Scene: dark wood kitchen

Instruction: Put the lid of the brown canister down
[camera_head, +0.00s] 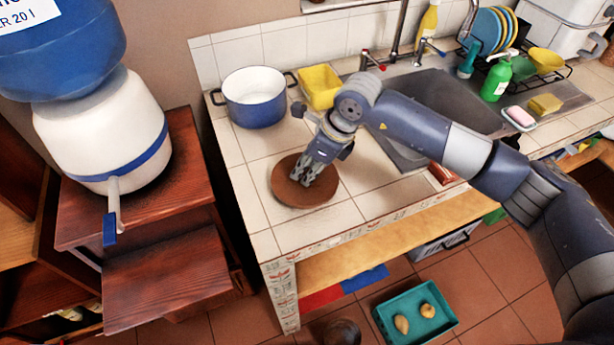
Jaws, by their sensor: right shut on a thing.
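A round brown lid (290,190) is at the left part of the white tiled counter, in front of the blue and white pot. My right gripper (312,177) points down at the middle of the lid and is shut on it, probably at its knob, which the fingers hide. The lid looks flat and level, on or just above the tiles; I cannot tell whether it touches them. No brown canister can be made out for certain. My left gripper is not in view.
A blue and white pot (254,98) and a yellow container (320,87) stand behind the lid. The sink (440,98) is to the right. Bare tiles (243,172) lie around the lid, with the counter's front edge close by. A teal tray (448,322) is on the floor.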

